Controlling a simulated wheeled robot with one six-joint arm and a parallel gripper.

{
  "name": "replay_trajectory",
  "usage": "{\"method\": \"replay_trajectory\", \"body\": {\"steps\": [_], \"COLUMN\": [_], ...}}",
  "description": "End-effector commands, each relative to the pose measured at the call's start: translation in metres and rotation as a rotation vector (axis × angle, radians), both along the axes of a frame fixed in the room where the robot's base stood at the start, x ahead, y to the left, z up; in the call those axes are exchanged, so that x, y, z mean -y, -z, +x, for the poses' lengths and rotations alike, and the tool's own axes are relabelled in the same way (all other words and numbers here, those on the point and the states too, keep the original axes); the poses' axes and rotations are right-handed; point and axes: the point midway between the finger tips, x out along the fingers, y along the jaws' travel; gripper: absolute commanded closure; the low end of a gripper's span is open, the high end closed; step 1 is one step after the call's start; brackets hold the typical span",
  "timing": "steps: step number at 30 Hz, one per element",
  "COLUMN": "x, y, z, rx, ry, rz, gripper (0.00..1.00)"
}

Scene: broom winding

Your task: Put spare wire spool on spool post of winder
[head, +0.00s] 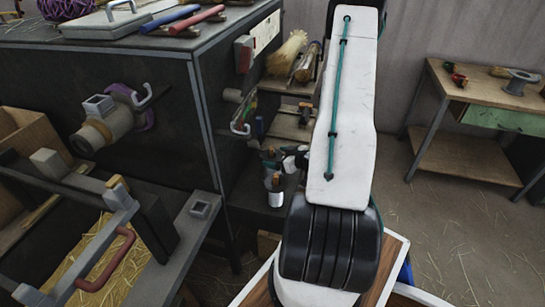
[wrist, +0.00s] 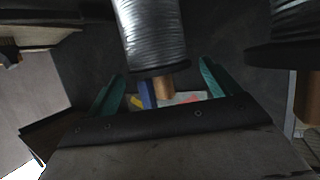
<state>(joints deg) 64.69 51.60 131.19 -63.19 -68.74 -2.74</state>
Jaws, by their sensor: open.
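In the wrist view, my gripper (wrist: 160,88) is open, its two teal fingers apart. A spool of silver wire (wrist: 150,30) with a black flange and a wooden core end shows at the top centre, in line with the gap between the fingers. I cannot tell whether the fingers touch it. A second silver wire spool (wrist: 285,15) is at the upper right, partly cut off. I cannot tell which one is the spare.
A dark cabinet (head: 130,75) with tools on top fills the left and centre. A wooden workbench (head: 465,105) stands at the right. Straw-strewn floor (head: 450,235) lies open before it.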

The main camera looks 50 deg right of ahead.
Motion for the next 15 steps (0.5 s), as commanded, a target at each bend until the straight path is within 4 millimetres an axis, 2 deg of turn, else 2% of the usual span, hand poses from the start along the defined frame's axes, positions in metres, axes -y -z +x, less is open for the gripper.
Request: {"method": "replay_trajectory", "body": {"steps": [3,9,15], "x": [0.002,0.001,0.0], "y": [-0.011,-0.026,-0.034], "z": [-0.026,-0.062,-0.082], "rx": [0.0,0.001,0.0], "ry": [0.007,0.005,0.003], "rz": [-0.001,-0.002,-0.001], "gripper": [0.12,0.12,0.12]}}
